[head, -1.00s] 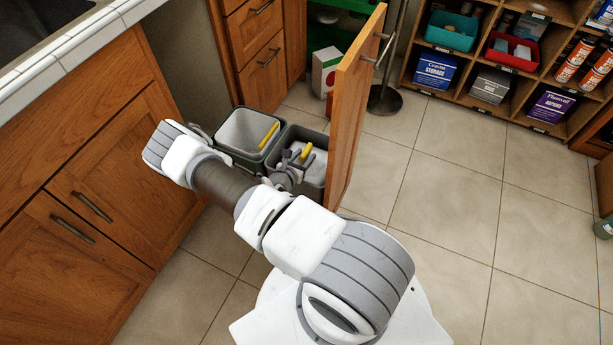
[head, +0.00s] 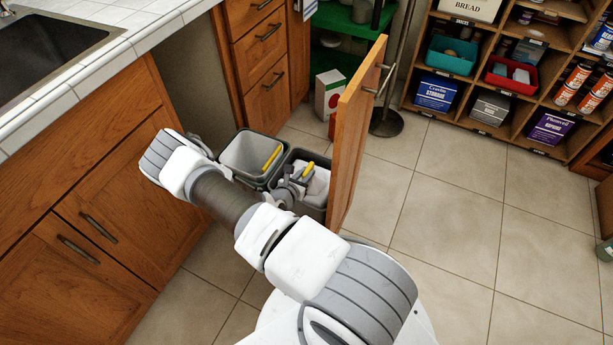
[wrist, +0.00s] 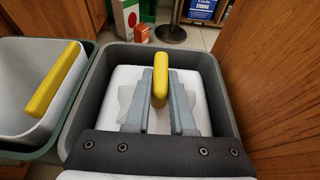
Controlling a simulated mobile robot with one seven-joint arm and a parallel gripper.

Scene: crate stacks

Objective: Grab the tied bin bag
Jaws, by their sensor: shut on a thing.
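The white bin bag (wrist: 207,96) sits inside the dark grey right-hand bin (wrist: 88,100), filling its top. It also shows in the head view (head: 319,184). My gripper (wrist: 160,92) reaches down into this bin and is shut on the bag. A yellow bar (wrist: 159,85) shows between its two grey fingers, with loose white folds beside the left finger. In the head view my gripper (head: 292,187) is at the left part of the bin mouth.
A second bin (head: 247,158) with a yellow bar (head: 272,158) stands directly left. An open wooden door (head: 352,135) rises close on the right. Cabinets (head: 95,220) stand at the left. A stocked shelf (head: 500,80) is at the back right.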

